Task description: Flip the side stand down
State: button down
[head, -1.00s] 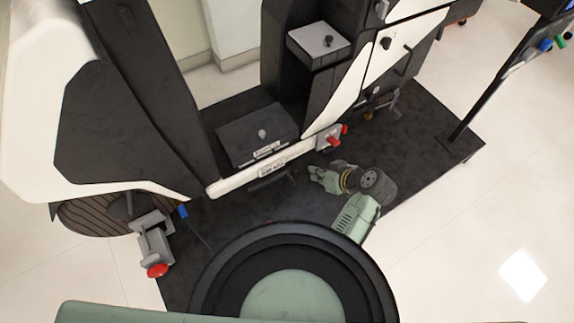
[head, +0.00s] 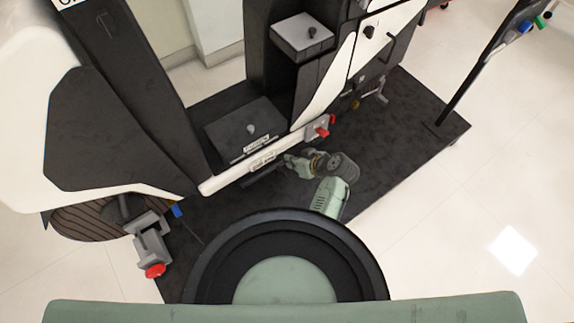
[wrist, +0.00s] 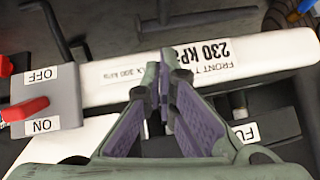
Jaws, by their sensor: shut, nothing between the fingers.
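A dark bar, which looks like the side stand (head: 261,174), lies along the lower edge of the white rail (head: 222,180) in the head view. Its exact pose is hard to tell against the dark mat. My gripper (head: 287,160) is at the rail, close to the right end of that bar. In the wrist view my gripper (wrist: 164,62) is shut and empty, its tips over the white rail (wrist: 110,78) beside the "230 kPa" label. Dark parts (wrist: 175,12) show past the rail at the top of that view; I cannot tell which is the stand.
A grey switch block with a red lever (head: 318,130) sits on the rail right of my gripper; its "OFF" and "ON" labels show in the wrist view (wrist: 45,98). A black box (head: 240,130) stands behind the rail.

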aim_at(279, 166)
jog(key=shift+w+a+f+p, duration=0.15)
jog(key=shift+a+f, duration=0.15)
jog(key=shift+f, duration=0.6)
jog(key=shift+w+a+f+p, duration=0.1)
jog(key=shift+a+f, duration=0.2)
jog(key=shift+f, duration=0.65)
jog(key=shift+w+a+f+p, duration=0.15)
jog(key=shift+a+f, duration=0.15)
jog(key=shift+f, duration=0.6)
jog(key=shift+f, duration=0.1)
